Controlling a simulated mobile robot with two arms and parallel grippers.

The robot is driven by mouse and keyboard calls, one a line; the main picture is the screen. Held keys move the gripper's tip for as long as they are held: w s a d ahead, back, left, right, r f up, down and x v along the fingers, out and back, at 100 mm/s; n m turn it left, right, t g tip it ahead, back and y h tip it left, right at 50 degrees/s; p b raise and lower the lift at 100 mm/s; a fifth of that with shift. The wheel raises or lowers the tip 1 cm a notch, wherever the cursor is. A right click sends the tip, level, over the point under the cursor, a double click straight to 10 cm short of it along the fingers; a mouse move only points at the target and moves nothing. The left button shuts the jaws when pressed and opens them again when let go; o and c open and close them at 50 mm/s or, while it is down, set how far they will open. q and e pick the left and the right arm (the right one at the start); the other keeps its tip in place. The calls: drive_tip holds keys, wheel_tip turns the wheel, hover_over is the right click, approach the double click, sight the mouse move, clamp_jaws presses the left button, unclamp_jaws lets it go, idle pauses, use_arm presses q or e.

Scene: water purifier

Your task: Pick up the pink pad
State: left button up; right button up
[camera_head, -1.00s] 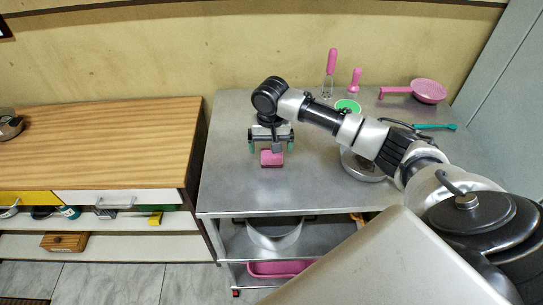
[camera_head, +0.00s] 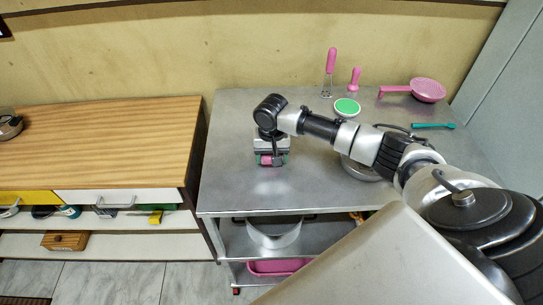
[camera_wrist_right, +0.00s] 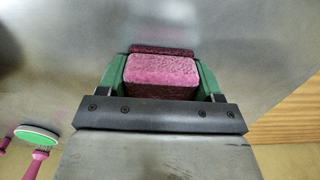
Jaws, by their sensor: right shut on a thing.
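The pink pad (camera_head: 267,160) is between the fingers of my right gripper (camera_head: 271,160) over the left part of the metal table (camera_head: 225,185). In the right wrist view the pad (camera_wrist_right: 160,72) is a pink block with a rough face and a darker side, and the green-tipped fingers of my right gripper (camera_wrist_right: 160,80) press on both its sides. A dark pink strip, perhaps a reflection, shows just beyond it. I cannot tell whether the pad touches the tabletop. My left gripper is not in view.
A pink-handled whisk (camera_head: 331,65), a green-faced round brush (camera_head: 346,106), a pink strainer (camera_head: 428,90) and a teal utensil (camera_head: 433,126) lie toward the table's back. A metal pan (camera_head: 362,170) is partly behind my arm. A wooden counter (camera_head: 95,145) stands left.

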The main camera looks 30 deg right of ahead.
drive_tip(key=shift+r, duration=0.15)
drive_tip(key=r, duration=0.4)
drive_tip(key=shift+d, duration=0.35)
drive_tip(key=s+d+r+b, duration=0.2)
drive_tip(key=s+d+r, duration=0.2)
drive_tip(key=d, duration=0.6)
wheel_tip(320, 180, up, 3)
drive_tip(key=shift+d+f, duration=0.15)
drive_tip(key=shift+d, duration=0.05)
drive_tip(key=o, duration=0.3)
drive_tip(key=shift+c, duration=1.1)
drive_tip(key=shift+w, duration=0.15)
